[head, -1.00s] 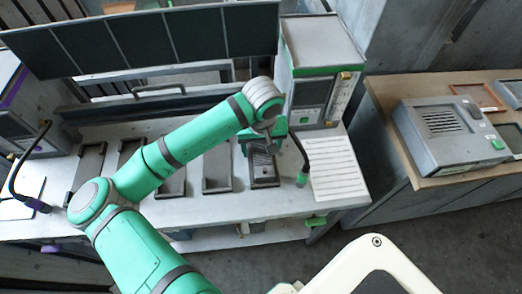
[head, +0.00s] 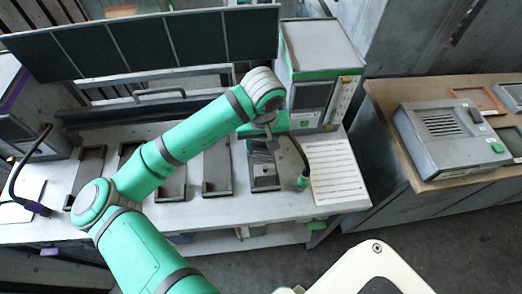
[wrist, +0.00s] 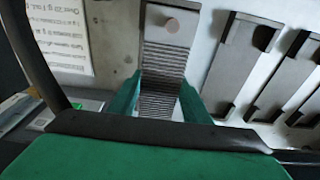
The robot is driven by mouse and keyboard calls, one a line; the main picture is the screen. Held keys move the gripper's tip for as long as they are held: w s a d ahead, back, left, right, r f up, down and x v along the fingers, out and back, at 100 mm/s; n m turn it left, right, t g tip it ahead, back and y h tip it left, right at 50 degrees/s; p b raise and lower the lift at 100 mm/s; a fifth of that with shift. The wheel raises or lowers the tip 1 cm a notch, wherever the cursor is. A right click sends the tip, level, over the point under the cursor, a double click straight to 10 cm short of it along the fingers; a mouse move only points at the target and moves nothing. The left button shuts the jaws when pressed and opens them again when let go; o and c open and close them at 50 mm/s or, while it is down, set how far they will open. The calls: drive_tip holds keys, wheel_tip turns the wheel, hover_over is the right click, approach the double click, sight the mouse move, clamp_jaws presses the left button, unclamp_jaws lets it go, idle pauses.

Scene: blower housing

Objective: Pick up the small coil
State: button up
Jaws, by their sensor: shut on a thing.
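The small coil (wrist: 160,103) is a grey, finely ribbed piece between the two green fingers of my gripper (wrist: 159,88) in the wrist view. The fingers are shut on its sides. In the head view, my gripper (head: 262,140) is over the rightmost dark tray (head: 265,186), and the ribbed coil (head: 263,158) shows just below it. Part of the coil is hidden by my wrist and fingers. I cannot tell how far it is clear of the tray.
Several similar dark trays stand in a row to the left, one of them close by (head: 217,178). A lined white sheet (head: 337,172) lies right of the tray. A black cable with a green end (head: 303,180) hangs between them. A green-trimmed machine (head: 322,75) stands behind.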

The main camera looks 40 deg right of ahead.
drive_tip(key=s+a+r, duration=0.2)
drive_tip(key=r, duration=0.1)
drive_tip(key=s+a+r, duration=0.1)
drive_tip(key=r, duration=0.1)
drive_tip(key=shift+s+r, duration=0.25)
drive_tip(key=shift+s, duration=0.1)
drive_tip(key=s+a+r, duration=0.5)
drive_tip(key=s+r, duration=0.2)
drive_tip(key=r, duration=0.1)
drive_tip(key=shift+a, duration=0.35)
